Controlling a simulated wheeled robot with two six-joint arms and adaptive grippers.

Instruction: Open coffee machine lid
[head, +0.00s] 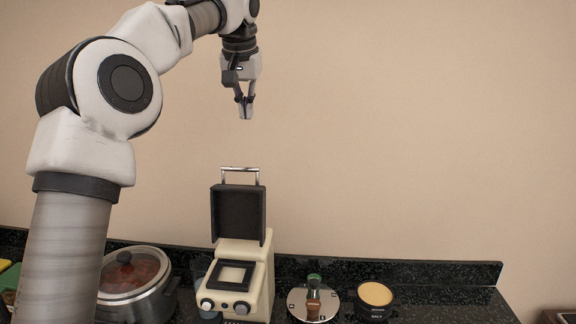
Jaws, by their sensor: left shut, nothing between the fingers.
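The cream coffee machine (246,250) stands on the dark counter, a little left of the middle in the head view. Its black lid (238,213) stands upright at the back of the machine, and a metal bar handle (240,169) is at the lid's top edge. The square top opening (232,275) under the lid is exposed. My left gripper (246,115) hangs above the lid, pointing down, clear of the handle. Its fingers are together and hold nothing. My right gripper is out of view.
A metal pot with a glass lid (140,290) stands to the machine's left, partly behind my left arm. A round metal plate with a small brown-and-green item (313,290) and a dark round tub with a tan top (375,295) stand to the right. The air above them is free.

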